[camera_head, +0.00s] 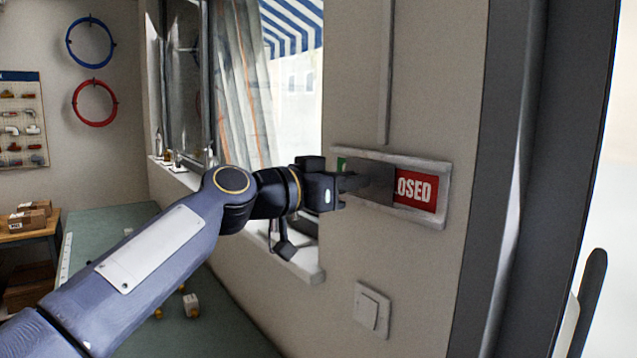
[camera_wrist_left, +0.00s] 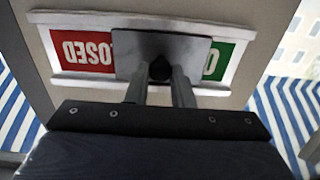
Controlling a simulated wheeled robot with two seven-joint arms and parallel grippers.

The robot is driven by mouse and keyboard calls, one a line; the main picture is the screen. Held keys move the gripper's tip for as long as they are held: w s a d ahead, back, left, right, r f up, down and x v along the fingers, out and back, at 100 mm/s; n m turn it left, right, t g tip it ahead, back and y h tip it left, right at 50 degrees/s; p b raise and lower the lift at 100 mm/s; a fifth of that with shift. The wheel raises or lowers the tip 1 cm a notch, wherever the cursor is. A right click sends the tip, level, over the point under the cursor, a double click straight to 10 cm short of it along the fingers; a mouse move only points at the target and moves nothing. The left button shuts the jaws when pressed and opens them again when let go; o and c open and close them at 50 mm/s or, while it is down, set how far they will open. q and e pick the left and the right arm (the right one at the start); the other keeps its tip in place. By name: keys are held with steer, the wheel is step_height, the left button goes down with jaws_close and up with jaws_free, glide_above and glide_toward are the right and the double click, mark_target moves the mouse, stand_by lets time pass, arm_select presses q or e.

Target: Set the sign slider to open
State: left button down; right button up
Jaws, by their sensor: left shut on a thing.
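The sign (camera_head: 445,200) is a pale frame on the wall beside the window. Its grey slider plate (camera_head: 378,187) stands around the middle of the frame. Right of the plate the red panel (camera_head: 418,190) shows "OSED" in white; left of it a sliver of green panel (camera_head: 341,163) shows. My left gripper (camera_head: 350,184) reaches the plate from the left. In the left wrist view the sign appears upside down, with fingers (camera_wrist_left: 161,84) shut on the dark knob (camera_wrist_left: 160,68) of the slider plate (camera_wrist_left: 135,50). The red panel (camera_wrist_left: 86,52) and part of the green panel (camera_wrist_left: 217,62) flank it.
A light switch (camera_head: 371,308) is on the wall below the sign. A window sill (camera_head: 300,262) juts out below my left wrist. A dark door frame (camera_head: 508,180) stands to the right. A green-topped counter (camera_head: 235,325) lies below the arm.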

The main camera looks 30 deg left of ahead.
arm_select(q)
steer(key=s+d, duration=0.1)
steer(key=d, duration=0.3)
steer(key=s+d, duration=0.1)
steer(key=d, duration=0.1)
steer(key=shift+s+d+p, duration=0.15)
steer(key=shift+s+p, duration=0.15)
steer(key=shift+s+d+f, duration=0.2)
steer(key=shift+d+f, duration=0.05)
steer(key=shift+d, duration=0.3)
steer(key=c, duration=1.3)
jaws_free()
steer(key=shift+r, duration=0.1)
steer(key=shift+s+a, duration=0.1)
steer(key=shift+s, duration=0.05)
steer(key=b, duration=0.3)
glide_toward(381, 194)
steer(key=s+d+r, duration=0.2)
steer(key=s+d, duration=0.1)
steer(key=s, duration=0.1)
steer(key=shift+w+d, duration=0.1)
